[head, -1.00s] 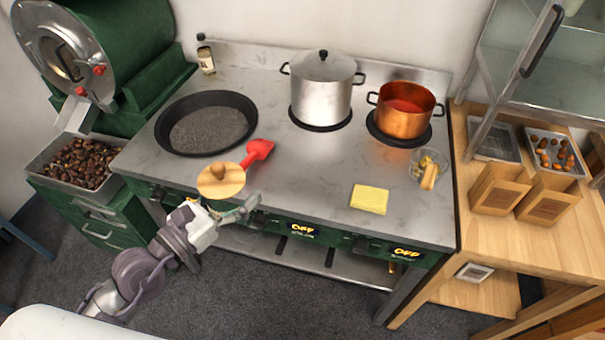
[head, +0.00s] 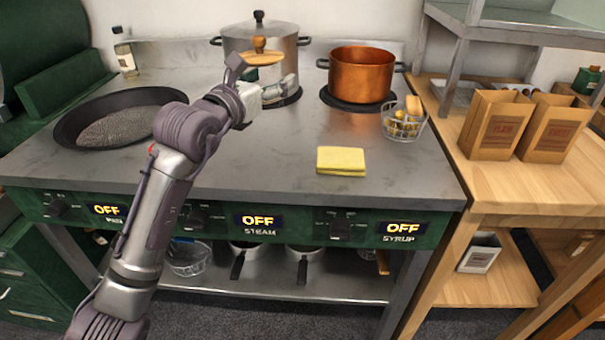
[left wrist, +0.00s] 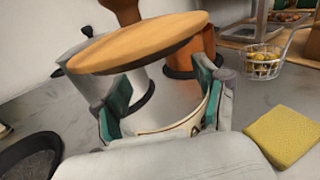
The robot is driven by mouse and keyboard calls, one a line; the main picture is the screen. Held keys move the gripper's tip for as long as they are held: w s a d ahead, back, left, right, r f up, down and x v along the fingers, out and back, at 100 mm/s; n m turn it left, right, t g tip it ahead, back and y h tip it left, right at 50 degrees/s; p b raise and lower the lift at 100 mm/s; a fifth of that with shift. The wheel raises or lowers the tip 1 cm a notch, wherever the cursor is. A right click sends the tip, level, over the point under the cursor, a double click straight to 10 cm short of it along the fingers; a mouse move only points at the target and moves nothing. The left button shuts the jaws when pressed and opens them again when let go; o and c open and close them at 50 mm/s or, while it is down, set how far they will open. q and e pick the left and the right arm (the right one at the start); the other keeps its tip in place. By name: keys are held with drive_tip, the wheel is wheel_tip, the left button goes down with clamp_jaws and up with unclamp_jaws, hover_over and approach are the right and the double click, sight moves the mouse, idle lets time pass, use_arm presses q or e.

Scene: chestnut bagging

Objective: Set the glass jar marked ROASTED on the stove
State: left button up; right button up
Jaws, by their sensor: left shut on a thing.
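The glass jar (left wrist: 165,103) has a round wooden lid with a knob; the lid (head: 262,59) shows best in the head view. A pale label edge shows on the jar, but its writing cannot be read. My left gripper (head: 270,90) is shut on the jar, with green finger pads on both sides of the glass in the left wrist view. It holds the jar upright over the stove (head: 230,160), in front of the steel pot (head: 285,45). I cannot tell whether the jar's base touches the stove top. My right gripper is not in view.
A copper pot (head: 360,75) stands right of the steel pot. A wire basket (head: 402,125), a yellow sponge (head: 341,160) and a dark pan (head: 75,130) are on the stove. Paper bags (head: 495,125) stand on the wooden table at right. The stove's middle front is clear.

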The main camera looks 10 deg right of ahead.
use_arm(q)
drive_tip(key=w+a+f, duration=0.1)
drive_tip(key=a, duration=0.1)
drive_tip(key=w+a+f+b, duration=0.1)
drive_tip(key=w+a+f, duration=0.1)
drive_tip(key=w+a+f+b, duration=0.1)
drive_tip(key=w+a+f, duration=0.1)
drive_tip(key=shift+w+a, duration=0.25)
drive_tip(key=shift+a, duration=0.1)
drive_tip(key=shift+w+a+f+b, duration=0.15)
drive_tip(key=shift+a+f+b, duration=0.05)
drive_tip(key=shift+a+b, duration=0.1)
drive_tip(key=shift+w+a+f, duration=0.1)
drive_tip(key=shift+f, duration=0.05)
wheel_tip(320, 180, down, 4)
drive_tip(key=shift+b, duration=0.5)
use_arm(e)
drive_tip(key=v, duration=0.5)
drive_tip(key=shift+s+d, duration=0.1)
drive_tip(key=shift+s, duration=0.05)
